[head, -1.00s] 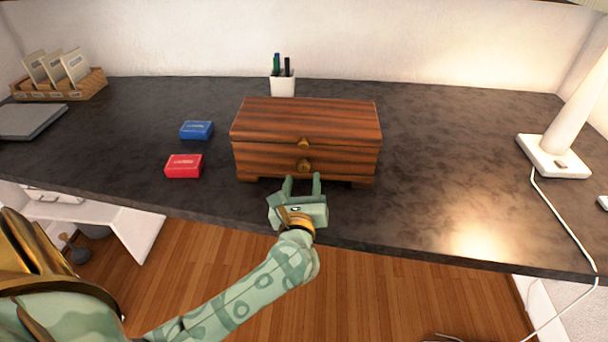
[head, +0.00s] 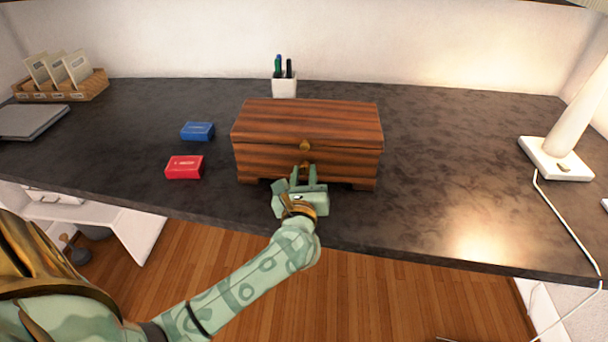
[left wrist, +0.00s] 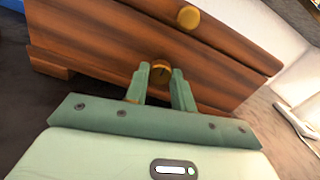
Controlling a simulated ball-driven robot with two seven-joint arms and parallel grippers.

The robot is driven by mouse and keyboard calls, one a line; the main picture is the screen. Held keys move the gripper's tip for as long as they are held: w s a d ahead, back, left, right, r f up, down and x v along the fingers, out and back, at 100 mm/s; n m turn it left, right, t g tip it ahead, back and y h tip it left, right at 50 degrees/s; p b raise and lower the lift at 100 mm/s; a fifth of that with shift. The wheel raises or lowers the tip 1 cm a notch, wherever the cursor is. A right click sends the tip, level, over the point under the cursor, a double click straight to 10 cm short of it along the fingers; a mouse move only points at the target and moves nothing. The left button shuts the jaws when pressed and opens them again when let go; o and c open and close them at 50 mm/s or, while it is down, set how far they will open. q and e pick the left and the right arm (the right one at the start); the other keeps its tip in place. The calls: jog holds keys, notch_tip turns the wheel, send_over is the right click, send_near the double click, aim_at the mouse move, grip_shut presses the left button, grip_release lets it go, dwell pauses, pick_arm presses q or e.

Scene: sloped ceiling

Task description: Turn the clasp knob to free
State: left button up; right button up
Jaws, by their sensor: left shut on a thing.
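A wooden chest (head: 345,118) with a closed lid stands on the dark desk. A small brass knob (head: 305,145) sits on its front near the lid seam. It also shows in the left wrist view (left wrist: 188,17). Below it is the clasp knob (left wrist: 161,71), brass with a dark mark on its face. My left gripper (head: 304,177) is at the front of the chest, its fingers (left wrist: 161,78) shut on the clasp knob from either side. In the head view the fingers hide much of that knob. My right gripper is not in view.
A blue box (head: 197,131) and a red box (head: 184,167) lie left of the chest. A pen cup (head: 284,84) stands behind it. A white lamp (head: 556,158) stands at the right. The desk right of the chest is clear.

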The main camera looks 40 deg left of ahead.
pick_arm(q)
jog(key=m+p, duration=0.3)
jog(key=shift+r+m, duration=0.25)
jog(key=shift+m, duration=0.05)
jog(key=m+p, duration=0.8)
jog(key=m, duration=0.1)
jog(key=shift+f+m, duration=0.1)
jog(key=shift+m, duration=0.3)
jog(key=m+p, duration=0.2)
jog(key=m, duration=0.2)
jog(key=shift+s+f, duration=0.1)
jog(key=shift+f, duration=0.05)
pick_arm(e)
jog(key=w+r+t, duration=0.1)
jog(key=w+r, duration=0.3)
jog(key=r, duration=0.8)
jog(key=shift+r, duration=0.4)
pick_arm(q)
jog(key=shift+m, duration=0.3)
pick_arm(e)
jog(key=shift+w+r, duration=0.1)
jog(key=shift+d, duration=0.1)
pick_arm(q)
jog(key=o, duration=1)
